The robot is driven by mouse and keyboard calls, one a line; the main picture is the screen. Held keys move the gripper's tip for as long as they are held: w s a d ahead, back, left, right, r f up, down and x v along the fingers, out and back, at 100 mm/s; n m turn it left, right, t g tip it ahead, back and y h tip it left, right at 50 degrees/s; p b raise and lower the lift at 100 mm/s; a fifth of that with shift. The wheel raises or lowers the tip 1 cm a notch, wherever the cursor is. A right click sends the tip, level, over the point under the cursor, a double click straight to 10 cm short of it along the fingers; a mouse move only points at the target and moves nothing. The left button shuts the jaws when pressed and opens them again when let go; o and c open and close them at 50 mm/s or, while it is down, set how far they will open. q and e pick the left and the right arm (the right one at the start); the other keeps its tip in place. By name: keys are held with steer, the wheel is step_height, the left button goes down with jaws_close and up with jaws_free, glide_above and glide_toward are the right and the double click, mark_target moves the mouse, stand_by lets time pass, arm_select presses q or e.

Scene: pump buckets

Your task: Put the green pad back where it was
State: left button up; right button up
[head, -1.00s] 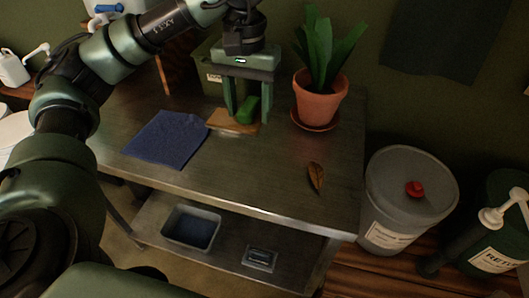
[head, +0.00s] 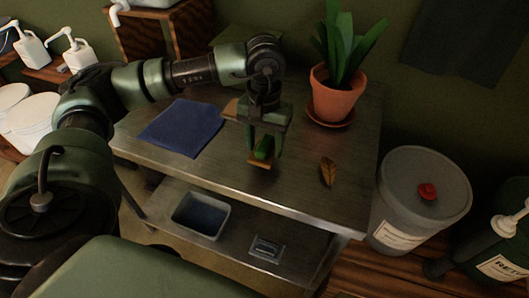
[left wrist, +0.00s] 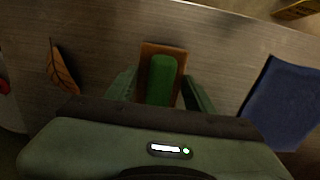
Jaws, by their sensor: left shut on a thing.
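The green pad (head: 263,148) is a rounded green block with a flat brown piece (head: 260,165) under it. My left gripper (head: 264,155) points down and is shut on the green pad, over the front half of the metal table (head: 295,180). In the left wrist view, the green pad (left wrist: 162,78) lies between the fingers, with brown showing around it. I cannot tell whether it touches the table or hangs just above. Another flat brown piece (head: 230,109) lies behind the gripper, partly hidden by it. My right gripper is not in view.
A blue cloth (head: 182,127) lies left of the gripper. A dry leaf (head: 328,172) lies to its right, and a potted plant (head: 337,97) stands behind. A lower shelf holds a grey bin (head: 201,216). A lidded bucket (head: 425,190) stands right of the table.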

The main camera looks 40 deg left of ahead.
arm_select(q)
step_height(320, 180, down, 4)
steer(key=shift+r, duration=0.2)
steer(key=shift+f, duration=0.1)
steer(key=shift+f, duration=0.1)
steer(key=shift+f, duration=0.1)
steer(key=o, duration=1.2)
